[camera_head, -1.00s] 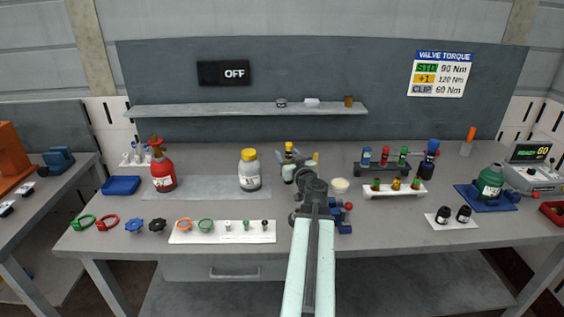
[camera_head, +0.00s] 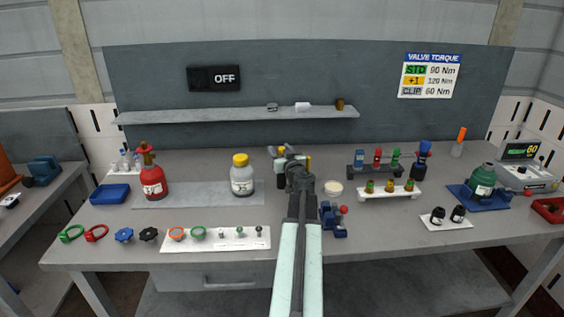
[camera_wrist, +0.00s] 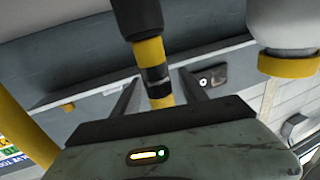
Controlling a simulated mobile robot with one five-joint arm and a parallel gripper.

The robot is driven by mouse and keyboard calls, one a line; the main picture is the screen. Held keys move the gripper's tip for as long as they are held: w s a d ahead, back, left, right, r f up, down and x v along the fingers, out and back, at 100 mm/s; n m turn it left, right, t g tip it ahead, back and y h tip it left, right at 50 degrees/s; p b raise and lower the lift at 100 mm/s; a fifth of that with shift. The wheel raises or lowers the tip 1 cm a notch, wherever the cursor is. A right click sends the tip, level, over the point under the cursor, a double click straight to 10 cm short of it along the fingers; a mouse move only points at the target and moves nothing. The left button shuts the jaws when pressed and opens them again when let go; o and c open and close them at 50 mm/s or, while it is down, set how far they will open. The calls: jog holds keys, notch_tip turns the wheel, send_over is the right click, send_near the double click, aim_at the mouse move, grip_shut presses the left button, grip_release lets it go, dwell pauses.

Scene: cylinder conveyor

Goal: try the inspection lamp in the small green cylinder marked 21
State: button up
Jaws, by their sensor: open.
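A yellow-and-black banded rod with a dark body (camera_wrist: 150,52), possibly the inspection lamp, stands between the jaws of my gripper (camera_wrist: 159,77) in the wrist view. The jaws are open, one finger on each side of the bands. In the head view my gripper (camera_head: 290,155) is over the back middle of the bench and hides most of this rod. A small green cylinder (camera_head: 396,158) stands in a dark rack to the right; any number on it is too small to read. A larger green cylinder (camera_head: 482,182) sits on a blue stand at far right.
A white bottle with a yellow cap (camera_head: 242,178) stands left of my gripper; a red bottle (camera_head: 152,180) is farther left. A pale round dish (camera_head: 333,187) and a blue clamp (camera_head: 333,220) are close on the right. A white rack (camera_head: 390,193) holds small cylinders.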

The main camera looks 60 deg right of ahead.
jog(key=shift+w+d, duration=0.3)
jog(key=shift+s+a, duration=0.1)
grip_shut()
jog(key=shift+r, duration=0.2)
